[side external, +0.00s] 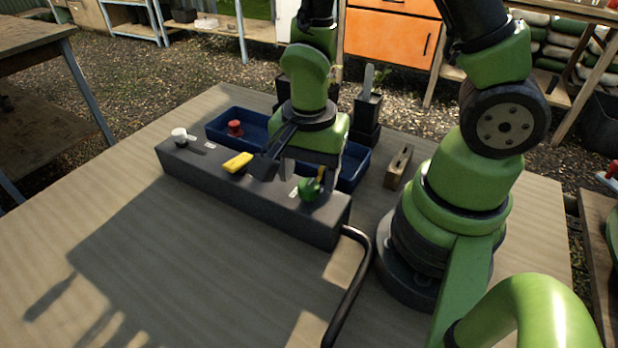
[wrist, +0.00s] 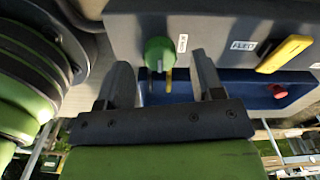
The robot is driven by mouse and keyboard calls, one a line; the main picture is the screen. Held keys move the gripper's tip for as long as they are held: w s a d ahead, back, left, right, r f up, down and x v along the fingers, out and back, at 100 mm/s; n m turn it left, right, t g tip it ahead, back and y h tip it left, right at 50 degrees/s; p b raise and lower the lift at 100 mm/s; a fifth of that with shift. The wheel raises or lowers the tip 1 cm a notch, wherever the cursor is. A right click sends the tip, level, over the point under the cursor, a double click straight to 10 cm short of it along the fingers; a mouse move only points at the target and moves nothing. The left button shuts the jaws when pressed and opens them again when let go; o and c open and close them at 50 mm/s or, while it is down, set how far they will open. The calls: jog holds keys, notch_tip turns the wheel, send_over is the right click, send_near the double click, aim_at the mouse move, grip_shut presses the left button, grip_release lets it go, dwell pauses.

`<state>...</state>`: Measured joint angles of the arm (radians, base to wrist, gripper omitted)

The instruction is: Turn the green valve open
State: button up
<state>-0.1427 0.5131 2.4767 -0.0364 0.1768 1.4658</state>
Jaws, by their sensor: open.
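The green valve (side external: 308,190) sits at the right end of the dark grey box (side external: 222,187), beside a small white label. In the wrist view the valve (wrist: 158,52) is a rounded green knob, with a thin yellow piece just below it between my fingers. My gripper (side external: 309,174) is over the box's right end, pointing down at the valve. In the wrist view its two fingers (wrist: 161,68) are apart, one on each side of the valve, with nothing held. I cannot tell how far the fingertips are above it.
A yellow handle (side external: 238,162) and a white knob (side external: 179,134) sit further left on the box. Behind it is a blue tray (side external: 215,133) with a red knob (side external: 234,128). A wooden block (side external: 398,166) stands right of the tray. A dark pipe (side external: 349,290) curves from the box's right end.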

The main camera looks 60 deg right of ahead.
jog(key=shift+f, duration=0.95)
jog(key=c, duration=0.9)
